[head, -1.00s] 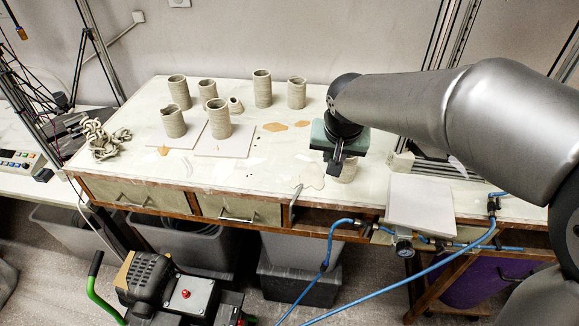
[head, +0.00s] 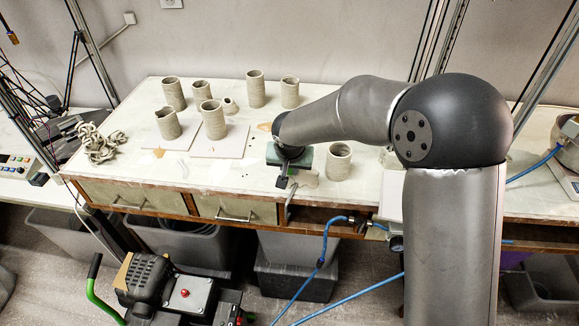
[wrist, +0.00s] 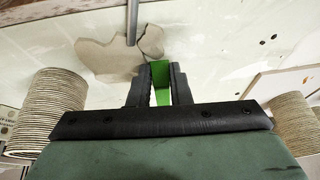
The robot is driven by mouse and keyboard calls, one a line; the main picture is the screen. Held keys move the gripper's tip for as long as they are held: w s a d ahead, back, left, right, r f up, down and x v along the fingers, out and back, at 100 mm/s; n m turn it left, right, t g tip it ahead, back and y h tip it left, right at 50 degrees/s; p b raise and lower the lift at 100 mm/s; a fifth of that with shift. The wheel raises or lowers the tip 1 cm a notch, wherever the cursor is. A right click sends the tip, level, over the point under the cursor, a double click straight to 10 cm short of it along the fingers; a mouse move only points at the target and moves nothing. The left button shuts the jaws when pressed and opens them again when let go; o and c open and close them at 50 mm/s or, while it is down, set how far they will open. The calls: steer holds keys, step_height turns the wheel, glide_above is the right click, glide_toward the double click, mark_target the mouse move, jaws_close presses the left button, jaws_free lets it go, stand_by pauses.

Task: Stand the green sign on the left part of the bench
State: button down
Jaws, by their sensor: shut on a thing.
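The green sign (wrist: 161,77) shows in the wrist view as a bright green strip between my two fingers. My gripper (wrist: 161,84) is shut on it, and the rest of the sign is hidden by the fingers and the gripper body. In the head view my gripper (head: 284,180) is over the front middle of the bench (head: 222,174); I cannot make out the sign there, nor its height above the top. The left part of the bench lies to the left of my gripper.
Several clay cylinders stand at the back; two pots (head: 168,124) (head: 213,120) stand on white boards left of my gripper. Another cylinder (head: 339,163) is close on its right. Tangled clay (head: 98,143) lies at the far left. Bare bench top lies between tangle and gripper.

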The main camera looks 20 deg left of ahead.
steer(key=shift+f, duration=0.1)
steer(key=c, duration=1.3)
jaws_free()
steer(key=shift+c, duration=0.2)
steer(key=shift+r, duration=0.25)
steer(key=b+v, duration=0.1)
steer(key=v, duration=1)
steer(key=shift+r, duration=0.4)
steer(key=shift+s+d, duration=0.15)
